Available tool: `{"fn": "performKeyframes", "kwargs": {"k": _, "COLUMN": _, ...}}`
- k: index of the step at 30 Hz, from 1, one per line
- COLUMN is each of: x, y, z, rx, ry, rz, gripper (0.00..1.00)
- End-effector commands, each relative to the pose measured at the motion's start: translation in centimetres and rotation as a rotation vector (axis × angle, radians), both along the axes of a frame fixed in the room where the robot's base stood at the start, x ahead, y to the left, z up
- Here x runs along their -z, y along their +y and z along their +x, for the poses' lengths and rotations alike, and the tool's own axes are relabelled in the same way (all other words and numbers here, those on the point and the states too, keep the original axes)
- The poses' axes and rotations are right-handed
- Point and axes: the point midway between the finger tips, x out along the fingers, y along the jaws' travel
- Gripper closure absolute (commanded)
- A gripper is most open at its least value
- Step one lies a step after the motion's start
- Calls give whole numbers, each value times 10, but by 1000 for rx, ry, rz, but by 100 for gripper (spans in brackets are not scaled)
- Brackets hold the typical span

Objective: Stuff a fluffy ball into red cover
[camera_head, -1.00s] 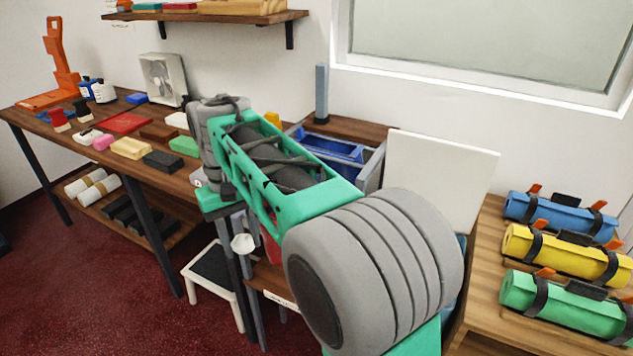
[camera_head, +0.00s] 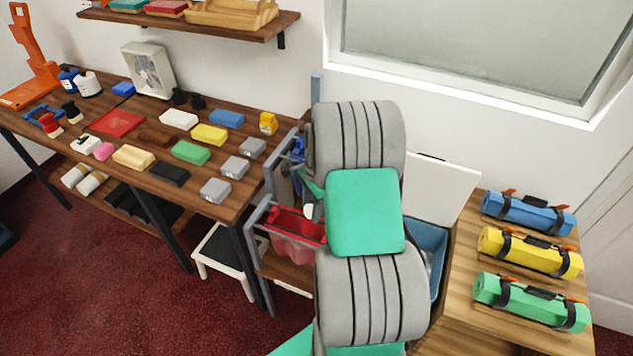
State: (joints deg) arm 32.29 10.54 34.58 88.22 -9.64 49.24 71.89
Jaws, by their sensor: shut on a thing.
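The red cover (camera_head: 292,226) hangs in a grey frame just left of my arm, its mouth facing up and its body sagging below. A small white fluffy ball (camera_head: 308,211) shows at the arm's left edge, over the right part of the red cover's mouth. My gripper (camera_head: 315,204) is mostly hidden behind my green and grey arm links; it is shut on the white ball. I cannot tell whether the ball is above the mouth or touching the cover.
A blue cover (camera_head: 298,148) hangs in a frame behind. A blue bin (camera_head: 432,240) stands right of my arm, with a white board (camera_head: 445,180) behind it. The long table (camera_head: 245,190) at left holds several coloured blocks. Rolled mats (camera_head: 530,250) lie on the right bench.

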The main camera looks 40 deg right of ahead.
Motion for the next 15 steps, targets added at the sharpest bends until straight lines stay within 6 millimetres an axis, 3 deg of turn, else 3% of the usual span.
{"fn": "performKeyframes", "kwargs": {"k": 1, "x": -7, "y": -5, "z": -5, "rx": 59, "ry": 2, "rz": 2, "gripper": 72}}
{"fn": "performKeyframes", "kwargs": {"k": 4, "x": 1, "y": -11, "z": -9, "rx": 126, "ry": 0, "rz": 0, "gripper": 72}}
{"fn": "performKeyframes", "kwargs": {"k": 15, "x": 41, "y": -11, "z": -9, "rx": 133, "ry": 0, "rz": 0, "gripper": 72}}
